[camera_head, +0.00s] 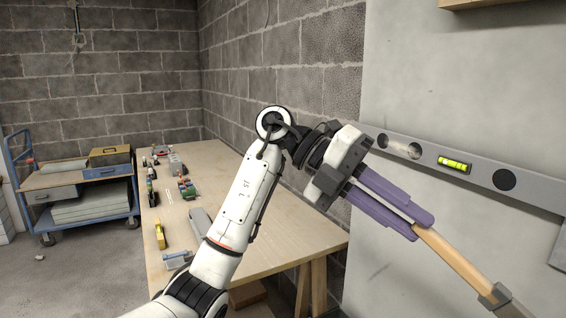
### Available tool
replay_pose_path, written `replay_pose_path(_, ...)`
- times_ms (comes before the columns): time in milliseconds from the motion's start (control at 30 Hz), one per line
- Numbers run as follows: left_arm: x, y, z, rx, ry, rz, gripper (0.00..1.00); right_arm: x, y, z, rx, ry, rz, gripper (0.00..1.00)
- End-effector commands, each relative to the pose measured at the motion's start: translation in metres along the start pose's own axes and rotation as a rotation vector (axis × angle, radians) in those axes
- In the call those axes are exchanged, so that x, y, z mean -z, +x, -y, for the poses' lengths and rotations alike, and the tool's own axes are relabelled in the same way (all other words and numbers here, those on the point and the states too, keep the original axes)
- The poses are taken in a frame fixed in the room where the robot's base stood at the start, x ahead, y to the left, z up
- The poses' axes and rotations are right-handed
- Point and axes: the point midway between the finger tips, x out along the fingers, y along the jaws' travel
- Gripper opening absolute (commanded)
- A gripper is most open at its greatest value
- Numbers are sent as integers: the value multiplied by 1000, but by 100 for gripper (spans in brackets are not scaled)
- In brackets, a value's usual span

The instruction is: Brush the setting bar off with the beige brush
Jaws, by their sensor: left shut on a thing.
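The setting bar (476,174) is a long grey level with a yellow-green vial and dark round holes. It lies against the pale wall panel at the right, sloping down to the right in the picture. A pale, dusty smear (400,147) shows near its left end. My left gripper (424,225), with purple fingers, is shut on the wooden handle of the beige brush (452,257). It is below and in front of the bar in the picture. The brush points down to the right; its grey collar shows, and its head runs out of the frame. My right gripper is not in view.
A wooden workbench (285,240) stands left of the panel, with several small items along its left side. A blue trolley (90,212) with boxes and slabs stands at the far left. Another grey piece (558,252) shows at the right edge.

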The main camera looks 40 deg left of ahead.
Motion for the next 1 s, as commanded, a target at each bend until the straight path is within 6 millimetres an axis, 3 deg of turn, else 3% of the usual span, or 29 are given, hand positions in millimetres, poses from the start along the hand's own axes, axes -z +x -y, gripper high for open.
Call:
replay_pose_path(167, -15, -42, 0, 91, -199, 398, 0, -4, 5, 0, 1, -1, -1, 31)
replay_pose_path(267, -25, -80, -8, 156, -301, 666, 0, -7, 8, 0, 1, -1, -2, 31)
replay_pose_path(400, -35, -145, -33, 236, -382, 996, 0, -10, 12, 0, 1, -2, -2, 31)
replay_pose_path(500, -35, -180, -50, 270, -400, 1134, 0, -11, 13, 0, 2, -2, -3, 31)
replay_pose_path(600, -33, -202, -62, 292, -405, 1213, 0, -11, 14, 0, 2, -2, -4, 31)
replay_pose_path(767, -33, -216, -70, 306, -406, 1261, 0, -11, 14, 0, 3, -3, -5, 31)
replay_pose_path(1000, -50, -208, -67, 308, -405, 1260, 0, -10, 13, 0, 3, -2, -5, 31)
